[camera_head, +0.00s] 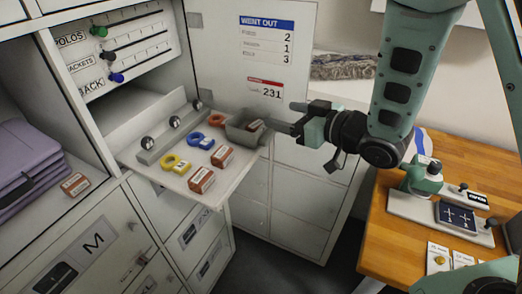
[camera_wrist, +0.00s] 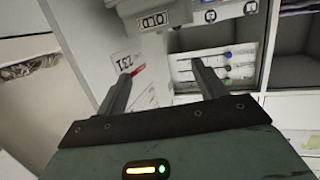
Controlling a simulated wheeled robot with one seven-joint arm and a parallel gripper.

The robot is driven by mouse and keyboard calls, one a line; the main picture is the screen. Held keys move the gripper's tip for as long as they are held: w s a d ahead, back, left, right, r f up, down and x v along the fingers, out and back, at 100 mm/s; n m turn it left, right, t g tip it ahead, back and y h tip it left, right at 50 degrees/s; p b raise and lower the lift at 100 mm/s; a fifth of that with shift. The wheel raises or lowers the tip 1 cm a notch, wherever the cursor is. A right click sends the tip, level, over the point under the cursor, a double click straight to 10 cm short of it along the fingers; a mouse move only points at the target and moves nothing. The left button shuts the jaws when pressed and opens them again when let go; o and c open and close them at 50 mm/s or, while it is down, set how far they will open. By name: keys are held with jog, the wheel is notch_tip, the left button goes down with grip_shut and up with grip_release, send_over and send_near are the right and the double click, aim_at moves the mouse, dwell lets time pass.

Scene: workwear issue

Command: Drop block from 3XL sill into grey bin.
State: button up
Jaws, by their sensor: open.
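My gripper (camera_head: 282,115) is open and empty, just right of a small grey bin (camera_head: 238,134) on the pull-out shelf. In the wrist view the two fingers of my gripper (camera_wrist: 162,69) stand apart with nothing between them. One red-brown block with a white label (camera_head: 75,184) lies on the sill of the left compartment, before folded purple clothing. Two similar blocks lie on the pull-out shelf, a rear block (camera_head: 222,156) and a front block (camera_head: 201,180). I cannot read a 3XL label at any sill. The inside of the bin is too small to tell.
The pull-out shelf (camera_head: 224,190) also carries yellow, blue and orange ring tags and a rail with round knobs (camera_head: 175,122). A white door panel with a tally sign (camera_head: 267,40) stands behind. A wooden table (camera_head: 385,229) with a device is at right. Dark floor lies between.

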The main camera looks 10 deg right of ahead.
jog(key=shift+p+v, duration=2.85)
jog(key=shift+p, duration=3.6)
jog(key=s+a+f+m+g+h+b, duration=0.2)
jog(key=a+f+g+h+b, duration=0.3)
jog(key=f+b, duration=0.5)
jog(key=s+d+g+h+b, duration=0.1)
jog(key=s+b, duration=0.4)
jog(key=s, duration=0.5)
jog(key=s+d+r+n+g+h+b, duration=0.1)
jog(key=s+g+h+b, duration=0.3)
jog(key=s, duration=0.6)
jog(key=shift+d+r+g+b, duration=0.25)
jog(key=shift+d+g+b, duration=0.35)
jog(key=shift+g+b, duration=0.45)
